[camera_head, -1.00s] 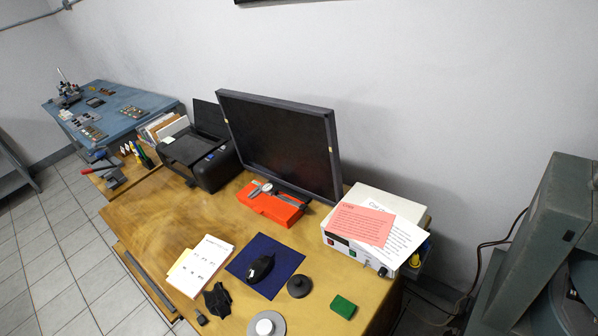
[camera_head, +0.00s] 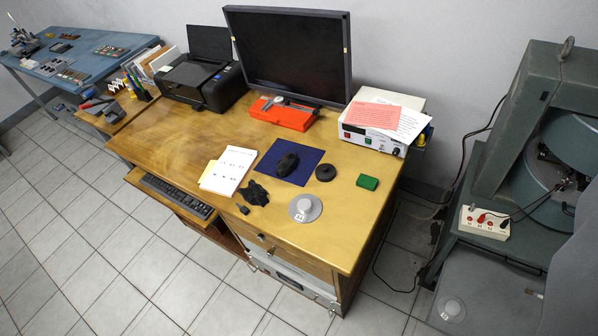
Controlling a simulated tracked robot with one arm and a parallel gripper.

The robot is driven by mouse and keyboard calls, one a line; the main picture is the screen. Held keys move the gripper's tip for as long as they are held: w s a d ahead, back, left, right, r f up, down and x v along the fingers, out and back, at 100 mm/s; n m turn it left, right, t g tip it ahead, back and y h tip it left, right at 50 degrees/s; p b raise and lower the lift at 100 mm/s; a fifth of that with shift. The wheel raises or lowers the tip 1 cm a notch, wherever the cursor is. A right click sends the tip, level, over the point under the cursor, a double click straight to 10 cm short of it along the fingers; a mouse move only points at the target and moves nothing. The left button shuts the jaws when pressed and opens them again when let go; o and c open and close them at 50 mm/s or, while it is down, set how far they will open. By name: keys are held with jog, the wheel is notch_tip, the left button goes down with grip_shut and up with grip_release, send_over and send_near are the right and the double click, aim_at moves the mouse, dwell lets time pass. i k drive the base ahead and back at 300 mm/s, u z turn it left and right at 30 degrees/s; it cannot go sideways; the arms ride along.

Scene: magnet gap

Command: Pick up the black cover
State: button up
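On the wooden desk (camera_head: 170,125) are two black things that could be the black cover, and I cannot tell for sure which it is. One is a small round black disc (camera_head: 325,173), right of the blue mouse pad (camera_head: 267,165). The other is a flat, irregular black piece (camera_head: 254,193), near the desk's front edge, below the pad. Both lie uncovered and apart from their neighbours. My gripper is not in view.
A black mouse (camera_head: 287,162) is on the pad. A grey disc (camera_head: 305,208), green block (camera_head: 367,182), papers (camera_head: 227,171), orange box (camera_head: 283,114), monitor (camera_head: 290,55) and white instrument (camera_head: 368,139) surround them. A large grey machine (camera_head: 515,130) stands right. Tiled floor (camera_head: 90,230) is free in front.

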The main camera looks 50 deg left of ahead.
aim_at(325, 173)
jog(key=k, duration=0.5)
jog(key=u, duration=0.85)
jog(key=i, duration=1)
jog(key=z, duration=2.4)
jog(key=k, duration=0.35)
jog(key=u, duration=0.25)
